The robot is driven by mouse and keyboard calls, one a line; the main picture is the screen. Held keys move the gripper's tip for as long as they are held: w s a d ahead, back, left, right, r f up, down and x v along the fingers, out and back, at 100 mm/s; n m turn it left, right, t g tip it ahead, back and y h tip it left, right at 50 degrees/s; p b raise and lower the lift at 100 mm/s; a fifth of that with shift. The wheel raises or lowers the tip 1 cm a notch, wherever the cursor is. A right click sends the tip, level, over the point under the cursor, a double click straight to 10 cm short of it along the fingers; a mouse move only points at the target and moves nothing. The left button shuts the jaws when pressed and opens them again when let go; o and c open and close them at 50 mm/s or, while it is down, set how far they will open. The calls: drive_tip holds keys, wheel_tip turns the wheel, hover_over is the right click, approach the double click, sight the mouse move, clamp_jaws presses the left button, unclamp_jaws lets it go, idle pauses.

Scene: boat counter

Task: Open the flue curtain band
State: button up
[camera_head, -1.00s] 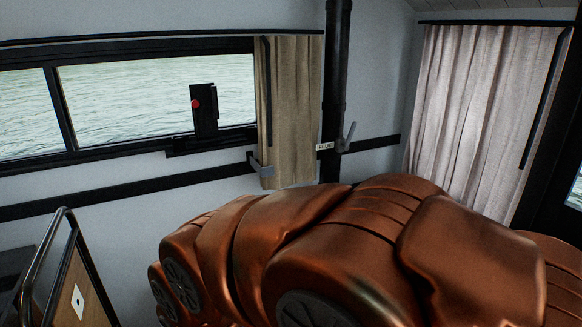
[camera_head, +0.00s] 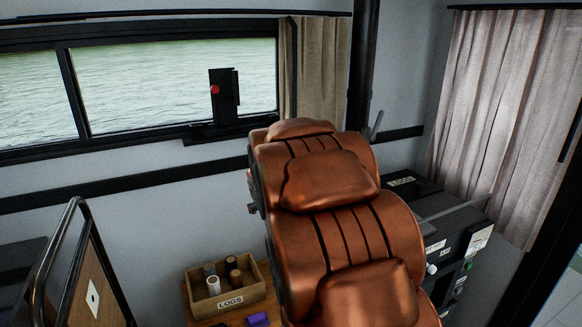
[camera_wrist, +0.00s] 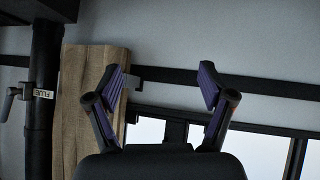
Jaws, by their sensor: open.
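The tan flue curtain (camera_head: 318,70) hangs at the right end of the window, beside the black flue pipe (camera_head: 362,65). Its lower part is hidden behind my copper arm in the head view. In the wrist view the picture is turned over, and the curtain (camera_wrist: 85,75) is at the left. A grey band fitting (camera_wrist: 137,76) shows at the curtain's edge, partly behind a finger. My gripper (camera_wrist: 163,78) is open and empty, its left finger overlapping the curtain's edge in the picture. Whether it touches, I cannot tell.
A black rail (camera_head: 130,185) runs along the wall below the window. A black box with a red knob (camera_head: 215,89) stands on the sill. A wooden LOGS tray (camera_head: 230,300) sits below. A pale curtain (camera_head: 490,110) hangs at the right.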

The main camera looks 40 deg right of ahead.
drive_tip(key=w+d+t+b, duration=0.1)
drive_tip(key=w+d+t, duration=0.3)
drive_tip(key=d, duration=0.6)
drive_tip(key=w+d+t+b, duration=0.2)
drive_tip(key=w+d+t, duration=0.25)
drive_tip(key=d, duration=0.55)
drive_tip(key=p+x, duration=0.2)
drive_tip(key=x, duration=0.5)
drive_tip(key=shift+d+r+n+p, duration=0.15)
drive_tip(key=shift+r+n+p, duration=0.1)
drive_tip(key=shift+n+p, duration=0.15)
drive_tip(key=shift+s, duration=0.1)
drive_tip(key=shift+c, duration=0.4)
clamp_jaws()
